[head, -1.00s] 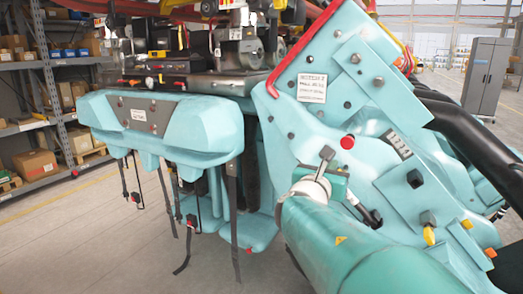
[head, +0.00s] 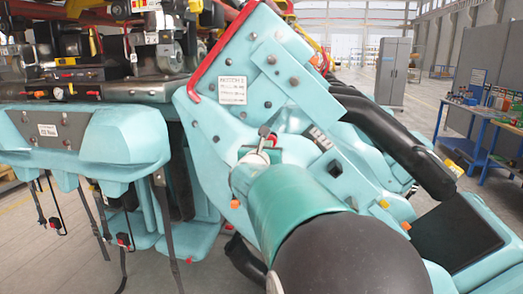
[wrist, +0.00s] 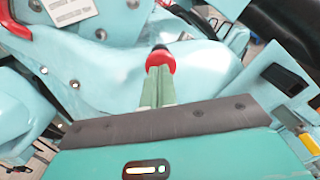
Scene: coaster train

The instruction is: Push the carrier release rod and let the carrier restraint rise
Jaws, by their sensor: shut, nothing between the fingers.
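A red round knob (wrist: 161,60), which looks like the end of the release rod, stands out from the teal carrier panel (wrist: 120,65). In the wrist view my gripper (wrist: 160,72) is shut and empty. Its pale green fingertips are right in front of the knob and overlap its lower edge; I cannot tell whether they touch. Thick black padded bars (head: 385,135), perhaps the carrier restraint, lie along the right side of the carrier.
A red edge strip (head: 222,50) and a white label plate (head: 232,90) are on the panel. A teal car body (head: 90,140) with hanging straps is at left. A blue workbench (head: 490,140) and a grey cabinet (head: 392,72) stand behind at right, with open floor between.

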